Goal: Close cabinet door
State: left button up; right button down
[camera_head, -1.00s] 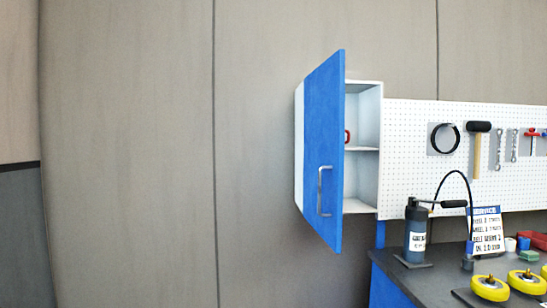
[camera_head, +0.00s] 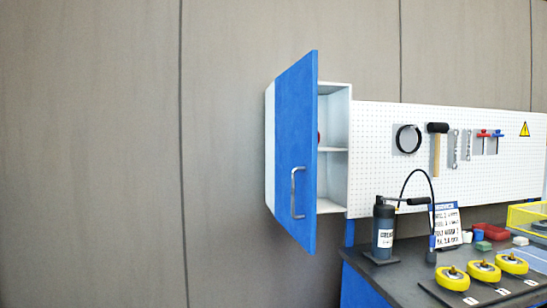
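The blue cabinet door (camera_head: 296,130) stands wide open, swung out toward me from the left side of the white wall cabinet (camera_head: 334,185). A metal bar handle (camera_head: 296,193) sits low on the door's visible face. Inside the cabinet is a shelf (camera_head: 331,150), and the edge of a small red item (camera_head: 318,137) shows just past the door. The door hides part of the interior. Neither of my grippers shows in the head view.
Right of the cabinet is a white pegboard (camera_head: 375,175) with hanging tools. Below it, a dark workbench (camera_head: 385,278) holds a pump canister (camera_head: 384,230), a sign (camera_head: 446,225) and yellow wheels (camera_head: 453,279). The space left of the door is bare wall.

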aim_at(296, 93)
jog(key=i, duration=0.45)
jog(key=u, duration=0.2)
jog(key=k, duration=0.45)
jog(key=u, duration=0.55)
jog(key=k, duration=0.85)
jog(key=u, duration=1.05)
jog(key=i, duration=1.2)
jog(key=z, duration=0.75)
jog(key=i, duration=0.4)
jog(key=z, duration=0.5)
